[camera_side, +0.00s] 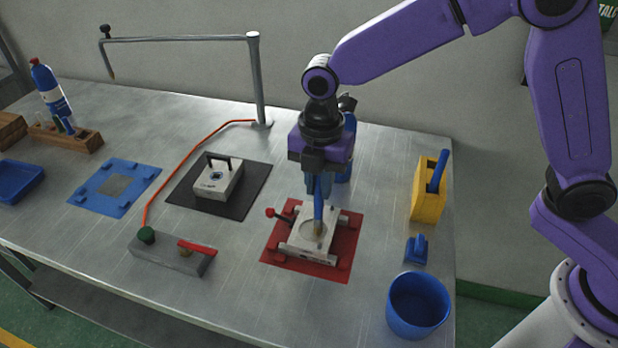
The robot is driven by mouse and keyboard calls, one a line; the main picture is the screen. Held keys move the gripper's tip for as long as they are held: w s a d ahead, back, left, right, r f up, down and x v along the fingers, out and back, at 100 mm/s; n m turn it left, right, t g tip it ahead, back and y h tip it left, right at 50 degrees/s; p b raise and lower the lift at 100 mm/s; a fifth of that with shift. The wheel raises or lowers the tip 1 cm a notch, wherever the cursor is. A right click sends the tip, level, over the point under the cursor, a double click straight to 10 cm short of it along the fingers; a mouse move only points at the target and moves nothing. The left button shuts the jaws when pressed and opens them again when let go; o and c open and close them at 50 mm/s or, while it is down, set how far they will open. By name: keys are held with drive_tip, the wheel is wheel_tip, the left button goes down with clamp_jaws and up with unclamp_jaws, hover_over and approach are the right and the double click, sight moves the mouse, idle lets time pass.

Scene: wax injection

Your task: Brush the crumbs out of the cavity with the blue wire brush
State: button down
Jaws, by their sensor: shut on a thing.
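The blue wire brush (318,198) is upright in my gripper (320,186), which is shut on its handle. The brush's lower end reaches down to the round cavity (311,231) of the pale mould half (298,242). I cannot tell whether the bristles touch the cavity floor. The mould half sits on the red fixture plate (344,262), with a red-knobbed clamp (270,212) at its left. Crumbs are too small to make out in this view.
A second mould block with a handle (219,178) lies on a black mat (255,184) to the left. A yellow holder (426,198), a small blue item (416,250) and a blue bin (418,304) stand to the right. A grey valve block (168,258) lies front left.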

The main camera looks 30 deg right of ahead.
wheel_tip(320, 180, up, 8)
drive_tip(key=shift+s+d, duration=0.3)
drive_tip(key=shift+d, duration=0.05)
idle(0.4)
idle(0.5)
